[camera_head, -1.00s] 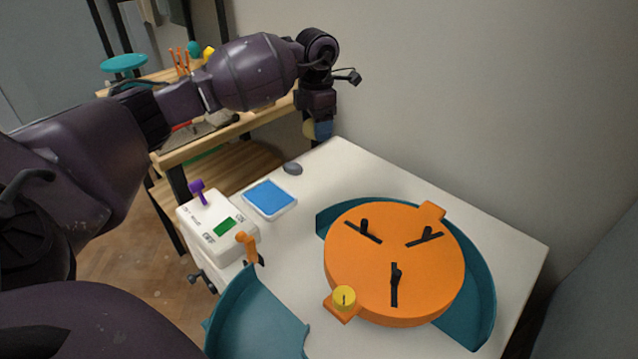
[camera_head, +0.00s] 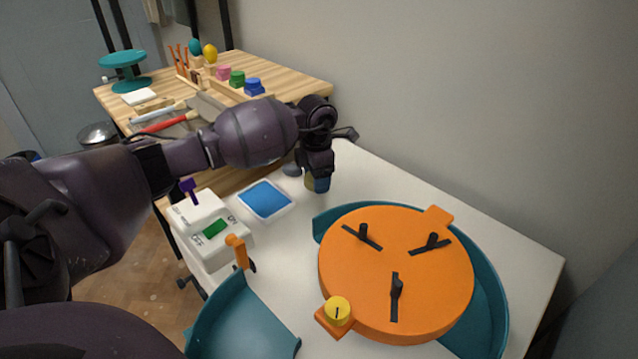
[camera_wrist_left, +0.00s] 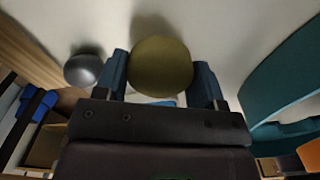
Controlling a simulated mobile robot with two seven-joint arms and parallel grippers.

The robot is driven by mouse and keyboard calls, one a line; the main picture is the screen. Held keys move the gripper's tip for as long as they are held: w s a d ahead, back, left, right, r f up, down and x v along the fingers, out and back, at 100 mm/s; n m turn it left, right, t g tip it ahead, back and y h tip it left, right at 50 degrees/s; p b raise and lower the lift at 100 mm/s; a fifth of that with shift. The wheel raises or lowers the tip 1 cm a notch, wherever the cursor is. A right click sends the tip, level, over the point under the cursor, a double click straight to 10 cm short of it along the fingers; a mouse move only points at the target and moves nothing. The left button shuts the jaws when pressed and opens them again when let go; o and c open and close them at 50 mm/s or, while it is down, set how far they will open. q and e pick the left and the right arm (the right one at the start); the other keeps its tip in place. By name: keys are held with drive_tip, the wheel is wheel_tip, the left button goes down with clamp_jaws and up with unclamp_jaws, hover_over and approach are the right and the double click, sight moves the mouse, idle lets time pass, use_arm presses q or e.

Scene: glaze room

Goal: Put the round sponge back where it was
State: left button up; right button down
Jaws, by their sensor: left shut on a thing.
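The round sponge (camera_wrist_left: 160,67) is a dull yellow disc between the blue fingers of my left gripper (camera_wrist_left: 163,82) in the left wrist view. My left gripper (camera_head: 317,184) is shut on it. In the head view it is over the back of the white table (camera_head: 285,268), and only a sliver of the sponge (camera_head: 309,182) shows beside a finger. I cannot tell whether the sponge touches the table. My right gripper is not in view.
A grey rounded object (camera_head: 291,170) lies just left of my left gripper. A blue-topped tray (camera_head: 265,199) and a white switch box (camera_head: 208,222) stand at left. An orange round device (camera_head: 395,275) in a teal basin (camera_head: 490,300) fills the right. A wooden bench (camera_head: 285,88) stands behind.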

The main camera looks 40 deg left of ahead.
use_arm(q)
drive_tip(key=shift+f, duration=0.95)
drive_tip(key=shift+r, duration=0.1)
drive_tip(key=o, duration=0.9)
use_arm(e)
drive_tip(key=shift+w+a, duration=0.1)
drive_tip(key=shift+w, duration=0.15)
